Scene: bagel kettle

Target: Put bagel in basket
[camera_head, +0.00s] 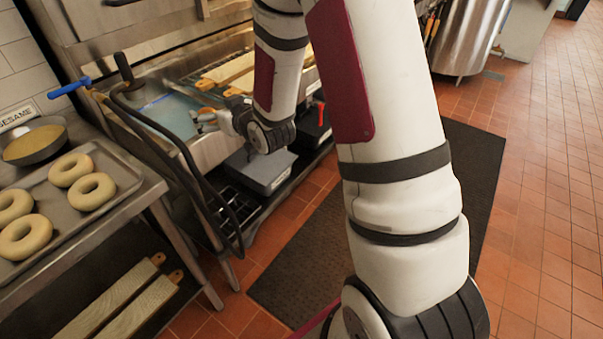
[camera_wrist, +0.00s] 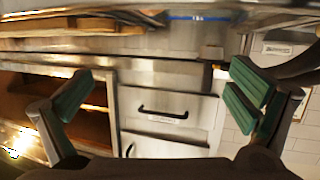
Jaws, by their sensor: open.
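Several pale, ring-shaped bagels lie on a metal tray (camera_head: 128,172) at the left of the head view; one bagel (camera_head: 92,191) is at its right side, another (camera_head: 71,169) just behind it. My gripper (camera_head: 200,120) is over the sink-like metal unit, to the right of and beyond the tray, partly hidden by my wrist. In the wrist view my gripper (camera_wrist: 162,90) has its green-padded fingers spread wide with nothing between them. No bagel shows in the wrist view.
A round pan (camera_head: 35,143) and a SESAME sign (camera_head: 18,114) stand behind the tray. Wooden boards (camera_head: 120,300) lie below. A steel kettle (camera_head: 468,38) stands back right; floor at right is clear.

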